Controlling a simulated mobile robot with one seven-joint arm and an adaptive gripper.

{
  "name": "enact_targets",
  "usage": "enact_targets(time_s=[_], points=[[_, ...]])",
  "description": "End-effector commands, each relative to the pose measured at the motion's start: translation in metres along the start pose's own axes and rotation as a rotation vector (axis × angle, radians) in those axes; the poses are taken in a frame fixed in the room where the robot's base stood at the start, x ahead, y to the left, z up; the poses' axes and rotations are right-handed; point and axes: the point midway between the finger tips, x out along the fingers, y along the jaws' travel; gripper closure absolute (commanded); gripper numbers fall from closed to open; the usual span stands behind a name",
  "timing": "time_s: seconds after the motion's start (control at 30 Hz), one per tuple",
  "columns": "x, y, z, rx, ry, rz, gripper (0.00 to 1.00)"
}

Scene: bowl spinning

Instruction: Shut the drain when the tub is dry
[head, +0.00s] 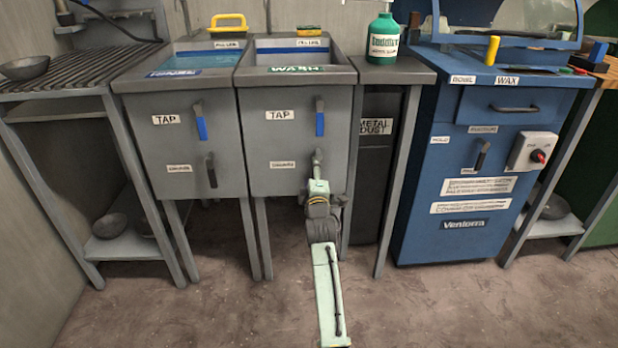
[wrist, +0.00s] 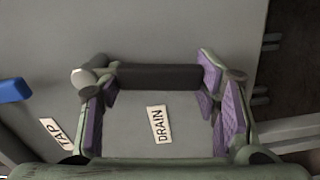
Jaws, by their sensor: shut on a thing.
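The right tub (head: 297,153), marked WASH, shows a grey inside with no water visible from here. Its tap handle (head: 320,118) is blue-tipped and hangs upright on the front. My gripper (head: 318,188) is at the drain handle, below the tap, and mostly hides it in the head view. In the wrist view, the dark drain handle (wrist: 160,76) lies between the purple pads of my gripper (wrist: 158,88), which is shut on it. The DRAIN label (wrist: 159,124) is beside the handle. The handle spans from one finger to the other.
The left tub (head: 183,130) holds blue water and has its own tap and drain handles. A metal dust bin (head: 374,160) and a blue cabinet (head: 470,170) stand to the right. A green bottle (head: 384,38) is on the ledge. The floor in front is clear.

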Motion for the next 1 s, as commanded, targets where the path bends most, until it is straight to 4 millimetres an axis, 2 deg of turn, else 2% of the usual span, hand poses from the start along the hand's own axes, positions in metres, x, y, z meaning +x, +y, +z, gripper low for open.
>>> enact_targets(time_s=[0.33, 0.9, 0.93, 1.0], points=[[0.0001, 0.0000, 0.0098, -0.150, -0.001, 0.001, 0.94], [0.0001, 0.0009, 0.0117, -0.185, -0.002, 0.001, 0.94], [0.0001, 0.0009, 0.0117, -0.185, -0.002, 0.001, 0.42], [0.0001, 0.0009, 0.0117, -0.184, -0.002, 0.001, 0.38]])
